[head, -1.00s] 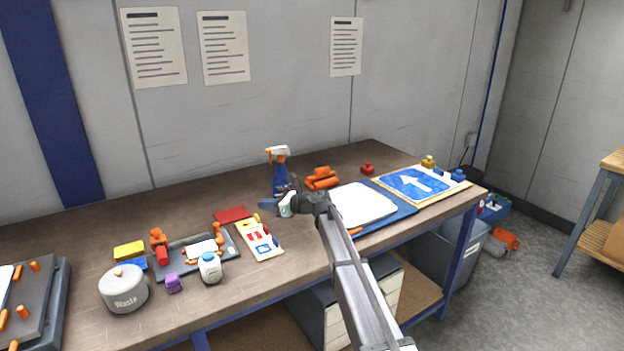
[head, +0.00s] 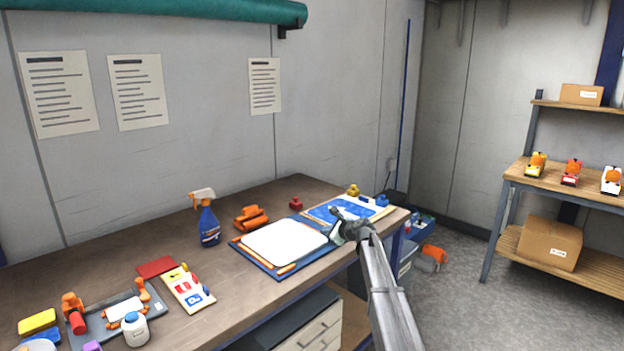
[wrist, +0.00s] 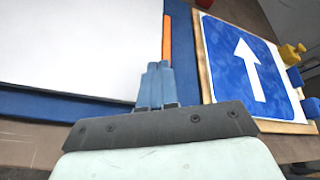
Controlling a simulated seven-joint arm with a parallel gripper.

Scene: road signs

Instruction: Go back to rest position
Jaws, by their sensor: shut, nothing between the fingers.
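My gripper (head: 337,222) is above the front right of the workbench, between the white board and the blue sign. In the wrist view its blue fingers (wrist: 156,88) are together with nothing between them. The white board (head: 284,242) lies on a blue mat (head: 262,268) on the bench. The blue sign with a white arrow (wrist: 247,70) lies on a wooden board to the right of the fingers. In the head view my arm hides part of this sign (head: 325,211).
A sign card (head: 188,289), a grey tray (head: 95,325) and a white bottle (head: 136,330) are at the left. Shelves with toy vehicles (head: 571,172) stand at the right, with open floor between.

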